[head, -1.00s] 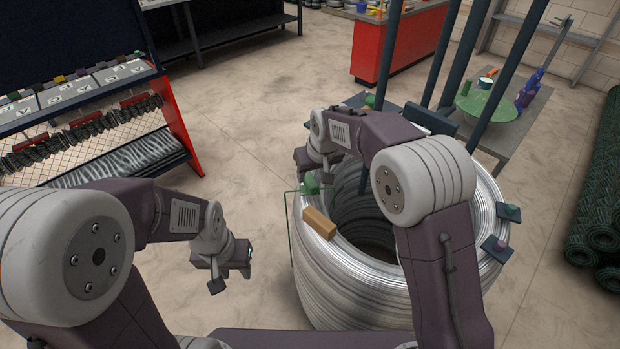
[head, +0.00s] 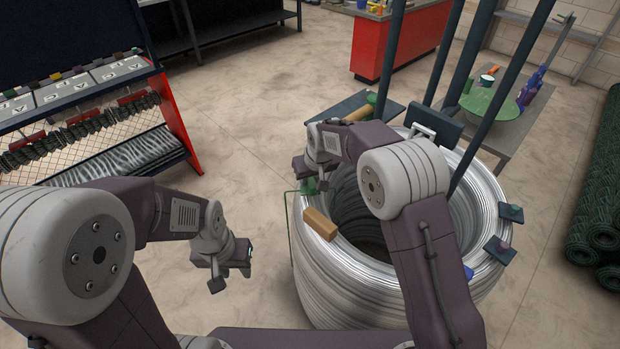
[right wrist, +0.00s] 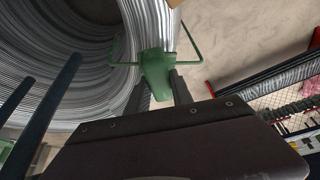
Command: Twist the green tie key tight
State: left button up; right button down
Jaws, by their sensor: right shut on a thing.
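The green tie key (head: 309,187) is on the near-left rim of the silver wire coil (head: 335,278). My right gripper (head: 311,178) reaches down over that rim. In the right wrist view its two fingers close on the green key (right wrist: 156,68), with thin green bent rods to either side. The far end of the key against the coil is partly hidden. My left gripper (head: 231,279) hangs empty to the left of the coil, over the floor, its fingers apart.
A wooden block (head: 320,224) sits on the rim close to the key. Dark plates (head: 511,212) stick out at the coil's right side, and dark posts (head: 520,60) rise behind it. A rack (head: 170,150) stands left. Floor between is clear.

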jog(key=shift+r, duration=0.1)
jog(key=shift+m+h+p, duration=0.45)
jog(key=shift+m+h, duration=0.15)
jog(key=shift+m, duration=0.6)
jog(key=m+h, duration=0.1)
jog(key=m, duration=0.2)
jog(key=shift+m, duration=0.3)
jog(key=shift+m+h, duration=0.5)
jog(key=shift+m, duration=0.3)
jog(key=m+h+p, duration=0.1)
jog(key=m, duration=0.3)
jog(key=shift+g+p, duration=0.4)
jog(key=shift+m, duration=0.3)
jog(key=c, duration=1.1)
grip_release()
jog(key=shift+h, duration=0.3)
